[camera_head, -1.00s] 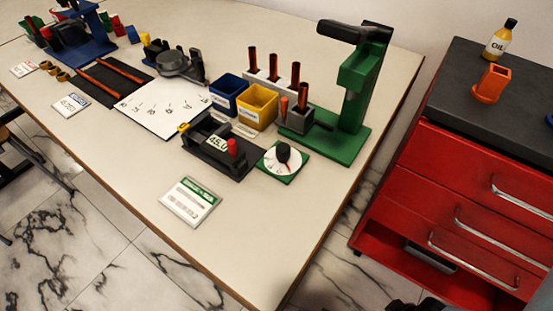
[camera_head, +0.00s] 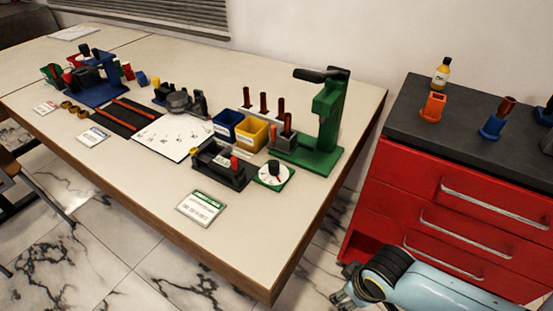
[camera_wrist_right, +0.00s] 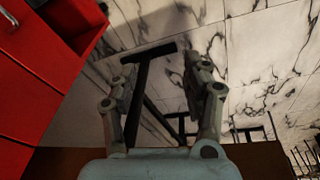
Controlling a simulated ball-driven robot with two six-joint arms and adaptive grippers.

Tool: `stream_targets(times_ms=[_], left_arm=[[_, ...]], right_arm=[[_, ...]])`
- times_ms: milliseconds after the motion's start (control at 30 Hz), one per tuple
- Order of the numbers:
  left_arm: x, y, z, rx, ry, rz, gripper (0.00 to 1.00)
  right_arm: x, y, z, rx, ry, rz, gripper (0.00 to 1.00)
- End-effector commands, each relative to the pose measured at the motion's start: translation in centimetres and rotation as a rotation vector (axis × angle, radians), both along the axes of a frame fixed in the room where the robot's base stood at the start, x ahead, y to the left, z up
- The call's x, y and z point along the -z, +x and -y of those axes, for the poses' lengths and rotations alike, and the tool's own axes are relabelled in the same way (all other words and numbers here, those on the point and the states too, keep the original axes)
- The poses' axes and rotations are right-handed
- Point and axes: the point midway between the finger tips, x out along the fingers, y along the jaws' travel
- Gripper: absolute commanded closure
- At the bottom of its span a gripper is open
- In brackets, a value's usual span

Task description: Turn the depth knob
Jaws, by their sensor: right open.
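The depth knob (camera_head: 274,167) is a small black knob on a white round dial (camera_head: 262,178) with a green square base. It stands on the table in front of the green press (camera_head: 325,120). A black gauge block (camera_head: 215,168) with a red knob sits just left of it. My right gripper (camera_head: 341,298) is low at the bottom of the head view, off the table's right side and well apart from the knob. In the right wrist view its fingers (camera_wrist_right: 160,85) are spread and empty, with floor behind. My left gripper is not in view.
A red drawer cabinet (camera_head: 450,205) stands right of the table, with an orange holder (camera_head: 432,107) and a yellow bottle (camera_head: 441,74) on top. A white card (camera_head: 201,208) lies near the table's front edge. Blue and yellow bins (camera_head: 252,134) stand behind the gauge block. Bare tabletop lies around the card.

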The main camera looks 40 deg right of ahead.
Motion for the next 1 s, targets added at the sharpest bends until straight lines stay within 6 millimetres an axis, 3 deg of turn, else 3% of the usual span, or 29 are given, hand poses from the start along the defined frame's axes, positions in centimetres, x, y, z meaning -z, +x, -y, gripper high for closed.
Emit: stream_targets(times_ms=[33, 200, 533, 667, 800, 1000], left_arm=[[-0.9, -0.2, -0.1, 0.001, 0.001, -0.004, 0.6], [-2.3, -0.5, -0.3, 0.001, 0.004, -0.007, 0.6], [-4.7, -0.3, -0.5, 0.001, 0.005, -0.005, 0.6], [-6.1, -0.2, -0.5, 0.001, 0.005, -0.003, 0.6], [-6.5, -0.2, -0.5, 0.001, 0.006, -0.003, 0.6], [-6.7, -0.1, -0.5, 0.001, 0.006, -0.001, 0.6]], right_arm=[[-2.6, 1.0, -0.1, -0.003, -0.001, 0.015, 0.51], [-9.6, 3.3, -0.7, -0.007, -0.002, 0.041, 0.51], [-21.8, 6.2, -1.5, 0.013, -0.002, 0.093, 0.51], [-27.1, 9.0, -1.7, 0.075, 0.003, 0.132, 0.51], [-28.2, 12.4, -1.4, 0.163, 0.01, 0.155, 0.51], [-27.8, 18.0, -1.2, 0.285, 0.027, 0.187, 0.51]])
